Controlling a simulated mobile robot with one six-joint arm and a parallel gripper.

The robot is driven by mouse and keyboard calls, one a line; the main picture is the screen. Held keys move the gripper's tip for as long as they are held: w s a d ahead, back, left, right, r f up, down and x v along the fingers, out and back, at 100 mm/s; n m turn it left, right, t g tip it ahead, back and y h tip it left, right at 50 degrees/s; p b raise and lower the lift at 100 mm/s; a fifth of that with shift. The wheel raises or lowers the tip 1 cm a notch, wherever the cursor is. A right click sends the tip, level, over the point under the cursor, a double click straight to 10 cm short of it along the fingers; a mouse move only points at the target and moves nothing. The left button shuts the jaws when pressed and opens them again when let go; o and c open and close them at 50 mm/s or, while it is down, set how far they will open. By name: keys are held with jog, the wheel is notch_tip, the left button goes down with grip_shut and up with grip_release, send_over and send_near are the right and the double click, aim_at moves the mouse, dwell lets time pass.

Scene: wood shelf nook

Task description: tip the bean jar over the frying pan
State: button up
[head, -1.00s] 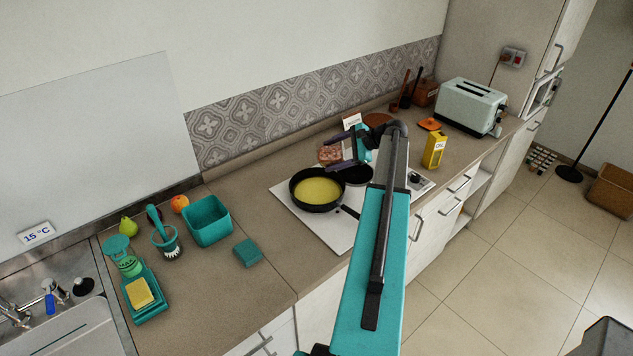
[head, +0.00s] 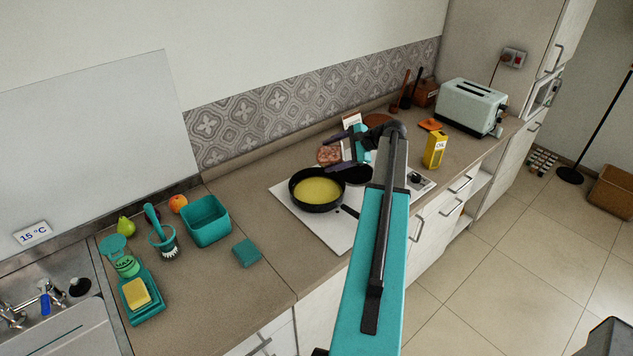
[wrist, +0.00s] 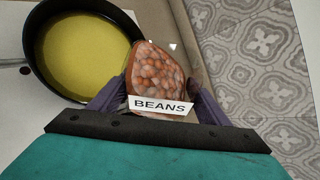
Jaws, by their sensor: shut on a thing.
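The bean jar (wrist: 156,77) is clear, full of brown-orange beans, with a white BEANS label. My gripper (wrist: 155,100) is shut on it, one finger on each side. In the head view the jar (head: 329,155) is held tilted just behind and above the pan's far rim, and my gripper (head: 345,147) is partly hidden by my arm. The black frying pan (head: 317,204) sits on the white hob with yellow contents. In the wrist view the pan (wrist: 132,25) lies to the left of the jar.
The white hob (head: 300,219) carries another dark round thing beside the pan, partly hidden by my arm. A yellow oil box (head: 434,150) and a toaster (head: 472,107) stand to the right. A teal bin (head: 206,222) and sponge (head: 247,253) stand left, with clear counter before the hob.

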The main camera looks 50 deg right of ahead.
jog(key=shift+a+f+h+b, duration=0.15)
jog(key=shift+h+b, duration=0.25)
jog(key=shift+b, duration=0.4)
jog(key=shift+a+r+n+t+h+b, duration=0.2)
jog(key=shift+r+n+h+b, duration=0.6)
jog(key=shift+b, duration=1.1)
jog(key=shift+a+r+n+t+h+b, duration=0.1)
jog(key=shift+r+n+t+h+b, duration=0.2)
jog(key=shift+r+n+h+b, duration=1.05)
dwell(1.6)
jog(key=shift+s+a+f+m+b, duration=0.15)
jog(key=shift+a+f+b, duration=0.35)
jog(key=shift+b, duration=0.3)
jog(key=shift+s+a+f+m+b, duration=0.1)
jog(key=shift+a+f+b, duration=0.15)
jog(key=shift+f+b, duration=0.45)
